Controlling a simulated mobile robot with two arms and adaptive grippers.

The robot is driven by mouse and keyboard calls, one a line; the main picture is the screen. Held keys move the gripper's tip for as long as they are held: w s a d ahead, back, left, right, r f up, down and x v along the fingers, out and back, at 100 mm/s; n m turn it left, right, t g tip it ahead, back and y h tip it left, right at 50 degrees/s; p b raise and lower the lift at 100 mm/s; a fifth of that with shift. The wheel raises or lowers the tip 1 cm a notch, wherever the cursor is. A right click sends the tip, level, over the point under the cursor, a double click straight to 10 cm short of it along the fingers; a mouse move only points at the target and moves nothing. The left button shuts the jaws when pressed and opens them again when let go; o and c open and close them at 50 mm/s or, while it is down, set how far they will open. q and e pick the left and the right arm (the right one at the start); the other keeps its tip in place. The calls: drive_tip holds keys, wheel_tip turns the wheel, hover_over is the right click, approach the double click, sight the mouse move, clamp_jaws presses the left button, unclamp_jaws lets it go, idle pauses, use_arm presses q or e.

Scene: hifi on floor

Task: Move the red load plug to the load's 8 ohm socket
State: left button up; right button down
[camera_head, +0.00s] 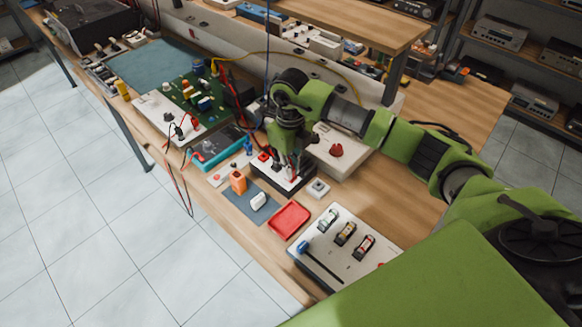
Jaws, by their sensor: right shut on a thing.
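The load (270,172) is a small white-topped box with a dark front, standing on the bench in the middle of the view. My right gripper (289,163) points down over its top from the green arm that comes in from the right. It is shut on the red load plug (293,173), which shows only as a small red part at the fingertips. The gripper hides much of the load's top, and I cannot read the socket labels or tell which socket the plug is at. My left gripper is not in view.
A grey box with a red knob (336,150) stands right behind the load. A red tray (289,220), an orange item (238,182) and a panel with several fuse-like parts (345,252) lie in front. A green circuit board (190,100) with leads is at left.

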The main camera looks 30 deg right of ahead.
idle(0.6)
idle(0.3)
drive_tip(key=c, duration=2)
unclamp_jaws()
drive_tip(key=shift+r+p, duration=1.5)
drive_tip(key=shift+r, duration=6.95)
